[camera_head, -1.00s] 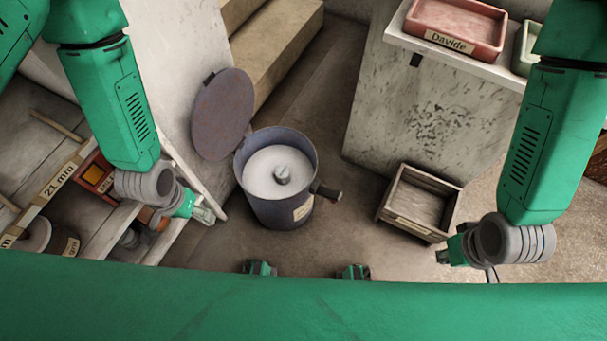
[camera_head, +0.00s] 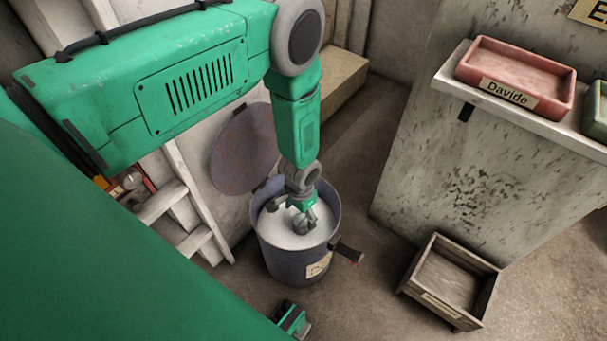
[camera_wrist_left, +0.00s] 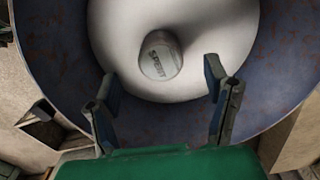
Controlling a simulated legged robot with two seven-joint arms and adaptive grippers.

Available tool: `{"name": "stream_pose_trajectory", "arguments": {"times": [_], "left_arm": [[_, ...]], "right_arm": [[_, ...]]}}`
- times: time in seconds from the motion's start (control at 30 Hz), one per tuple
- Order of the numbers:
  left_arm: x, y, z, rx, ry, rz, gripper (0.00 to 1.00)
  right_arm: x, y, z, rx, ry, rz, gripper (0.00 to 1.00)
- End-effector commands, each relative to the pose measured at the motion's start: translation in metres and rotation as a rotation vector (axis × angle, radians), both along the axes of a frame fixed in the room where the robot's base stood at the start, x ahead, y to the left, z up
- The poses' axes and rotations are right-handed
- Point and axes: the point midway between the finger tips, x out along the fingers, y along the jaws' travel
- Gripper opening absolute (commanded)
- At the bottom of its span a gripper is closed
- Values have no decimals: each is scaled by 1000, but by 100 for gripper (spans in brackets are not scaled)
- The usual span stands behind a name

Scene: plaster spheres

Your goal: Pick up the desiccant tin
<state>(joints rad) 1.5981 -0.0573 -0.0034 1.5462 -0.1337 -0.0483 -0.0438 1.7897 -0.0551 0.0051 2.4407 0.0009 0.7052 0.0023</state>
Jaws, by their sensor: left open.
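The desiccant tin is a small grey cylinder with a label that seems to read SPENT. In the left wrist view the tin (camera_wrist_left: 160,56) rests on white filling inside the round drum (camera_wrist_left: 60,45), just ahead of my fingertips. In the head view the tin (camera_head: 301,228) is partly hidden by my left gripper (camera_head: 297,212), which reaches down into the open drum (camera_head: 285,258). In the left wrist view my left gripper (camera_wrist_left: 165,85) is open, its fingers apart and empty, with the tin beyond them.
The drum's round lid (camera_head: 245,150) stands open at the back left, and a handle (camera_head: 347,252) sticks out right. A wooden crate (camera_head: 448,282) is on the floor at right. A red tray (camera_head: 517,78) labelled Davide sits on a ledge. A white ladder-like shelf (camera_head: 190,205) stands left.

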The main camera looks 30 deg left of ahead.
Motion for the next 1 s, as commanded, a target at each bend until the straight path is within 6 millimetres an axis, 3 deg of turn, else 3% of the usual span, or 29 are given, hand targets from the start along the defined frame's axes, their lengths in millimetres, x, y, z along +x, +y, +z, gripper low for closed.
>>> {"name": "stream_pose_trajectory", "arguments": {"times": [0.03, 0.37, 0.6, 0.87, 0.9, 1.0], "left_arm": [[0, 0, -10, 0, 0, -1, 70], [1, 0, -32, 0, 0, 0, 70], [3, 1, -69, 0, 0, -1, 70], [3, 1, -71, 0, -1, -1, 70], [3, 1, -71, 0, -1, -1, 63], [3, 1, -71, 0, -1, -1, 28]], "right_arm": [[0, 0, -6, 0, 0, 0, 0], [0, 0, -17, 0, 0, -1, 0], [-1, 0, -38, 0, 1, -1, 0], [0, 0, -38, 0, 0, -1, 0], [0, 0, -38, 0, 0, -1, 0], [0, 0, -38, 0, 0, -1, 0]]}}
